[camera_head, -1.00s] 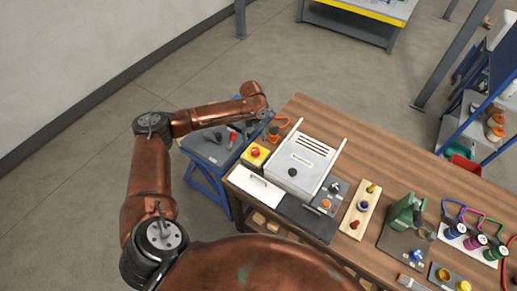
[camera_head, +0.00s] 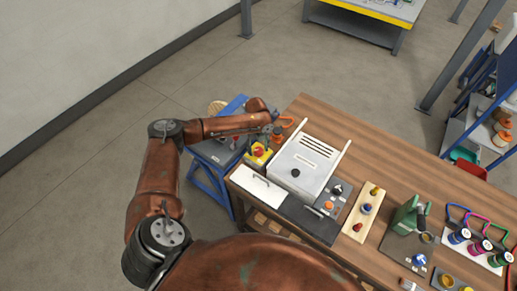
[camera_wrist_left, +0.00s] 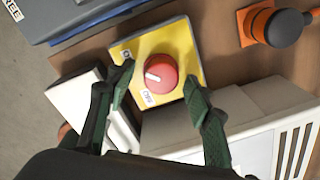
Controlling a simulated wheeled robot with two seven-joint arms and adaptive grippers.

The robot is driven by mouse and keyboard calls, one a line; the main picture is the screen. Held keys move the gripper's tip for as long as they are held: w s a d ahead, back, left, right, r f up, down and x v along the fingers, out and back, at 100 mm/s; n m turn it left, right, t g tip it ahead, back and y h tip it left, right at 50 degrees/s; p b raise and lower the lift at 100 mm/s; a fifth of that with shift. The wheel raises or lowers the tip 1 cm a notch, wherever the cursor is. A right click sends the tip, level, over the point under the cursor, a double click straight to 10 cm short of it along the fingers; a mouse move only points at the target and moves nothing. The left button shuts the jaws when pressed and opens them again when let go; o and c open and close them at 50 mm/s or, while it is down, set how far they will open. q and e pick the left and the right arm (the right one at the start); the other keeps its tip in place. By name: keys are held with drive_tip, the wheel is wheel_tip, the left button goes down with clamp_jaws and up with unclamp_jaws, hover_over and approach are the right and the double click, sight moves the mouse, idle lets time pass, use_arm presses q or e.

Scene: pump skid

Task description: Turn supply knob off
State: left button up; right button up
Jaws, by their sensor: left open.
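The red supply knob (camera_wrist_left: 163,71) sits on a square yellow plate (camera_wrist_left: 183,37) in the left wrist view. A white pointer mark on the knob faces the picture's left. Two small white labels are on the plate, one near the left fingertip and one below the knob; I cannot read them surely. My left gripper (camera_wrist_left: 158,80) is open, with one green-padded finger on each side of the knob. I cannot tell if either touches it. In the head view the knob (camera_head: 259,152) shows below my left gripper (camera_head: 264,138). My right gripper is not in view.
A grey-white cabinet (camera_head: 305,163) stands right beside the yellow plate. An orange-and-black knob (camera_wrist_left: 273,25) is close by. A blue stand (camera_head: 212,151) is left of the wooden bench (camera_head: 390,160).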

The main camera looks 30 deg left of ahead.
use_arm(q)
drive_tip(key=shift+c, duration=0.4)
drive_tip(key=c, duration=1.1)
